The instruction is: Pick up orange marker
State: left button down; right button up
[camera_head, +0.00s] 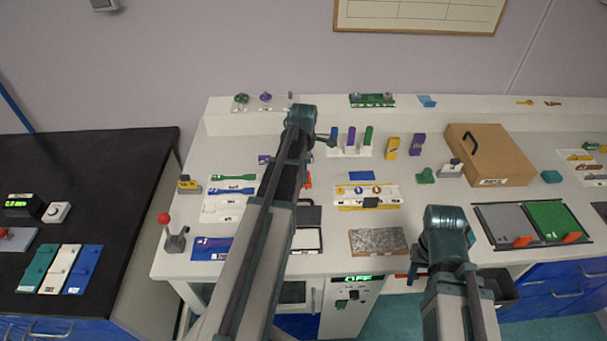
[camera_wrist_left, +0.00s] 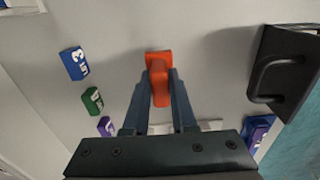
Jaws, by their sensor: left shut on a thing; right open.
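The orange marker (camera_wrist_left: 159,66) is between the two fingers of my left gripper (camera_wrist_left: 158,92) in the left wrist view, and the fingers are shut on it. In the head view, only a small orange part of it (camera_head: 308,181) shows beside my left forearm, which hides the rest. I cannot tell whether the marker touches the table. My right gripper (camera_head: 416,268) is open near the table's front edge, mostly hidden by its own wrist.
Blue (camera_wrist_left: 73,63), green (camera_wrist_left: 92,101) and purple (camera_wrist_left: 105,126) labelled blocks lie left of the marker in the wrist view. A black handled object (camera_wrist_left: 283,72) is at right. A speckled grey slab (camera_head: 378,242) and brown case (camera_head: 490,155) sit on the white table.

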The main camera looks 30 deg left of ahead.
pick_arm(q)
notch_tip(320, 180, up, 8)
jog(key=p, duration=0.7)
jog(key=shift+r+p, duration=0.2)
jog(key=shift+p, duration=0.1)
jog(key=c, duration=1.2)
grip_release()
jog(key=shift+c, duration=0.2)
grip_shut()
notch_tip(320, 180, up, 12)
jog(key=p, duration=1.1)
jog(key=shift+p, duration=0.4)
